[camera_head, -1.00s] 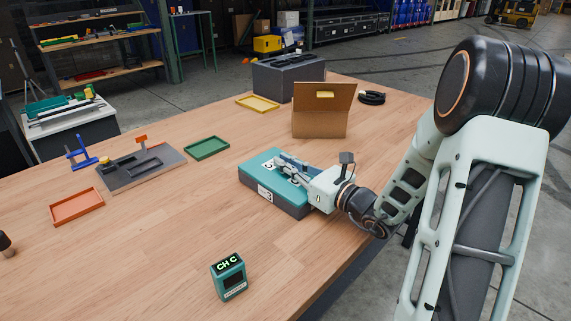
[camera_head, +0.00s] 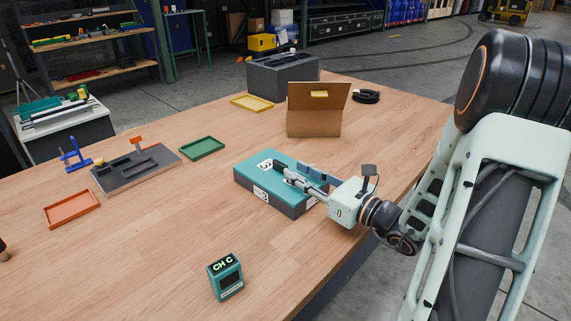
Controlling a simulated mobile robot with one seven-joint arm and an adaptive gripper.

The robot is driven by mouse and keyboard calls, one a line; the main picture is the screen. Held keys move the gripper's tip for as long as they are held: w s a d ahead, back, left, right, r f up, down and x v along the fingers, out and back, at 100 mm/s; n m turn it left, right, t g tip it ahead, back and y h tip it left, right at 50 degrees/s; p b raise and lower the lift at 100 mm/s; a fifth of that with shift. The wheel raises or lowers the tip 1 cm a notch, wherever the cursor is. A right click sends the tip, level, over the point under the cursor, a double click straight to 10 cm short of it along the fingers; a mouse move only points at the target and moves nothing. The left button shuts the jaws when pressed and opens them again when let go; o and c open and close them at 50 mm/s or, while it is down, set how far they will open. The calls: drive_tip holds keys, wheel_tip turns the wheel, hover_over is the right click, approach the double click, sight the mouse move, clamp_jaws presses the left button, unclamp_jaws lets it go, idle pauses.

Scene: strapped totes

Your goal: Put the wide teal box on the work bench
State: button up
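The wide teal box (camera_head: 258,173), with a teal top, dark grey sides and white number labels, lies flat on the wooden work bench (camera_head: 170,235), right of its middle. My gripper (camera_head: 293,168) is over the right part of the box's top, reaching in from the right. Its two fingers look spread apart, with nothing seen between them. I cannot tell whether the fingertips touch the lid. The fingers and gripper body hide part of the box's right side.
An open cardboard box (camera_head: 314,120) and a black cable coil (camera_head: 366,96) stand behind. A grey case (camera_head: 283,78), yellow tray (camera_head: 252,103), green tray (camera_head: 202,149), orange tray (camera_head: 72,209) and grey fixture board (camera_head: 139,168) surround clear bench. A teal "CH C" display (camera_head: 225,277) stands in front.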

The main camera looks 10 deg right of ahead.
drive_tip(key=v, duration=0.5)
drive_tip(key=shift+s+d, duration=0.1)
drive_tip(key=shift+s, duration=0.05)
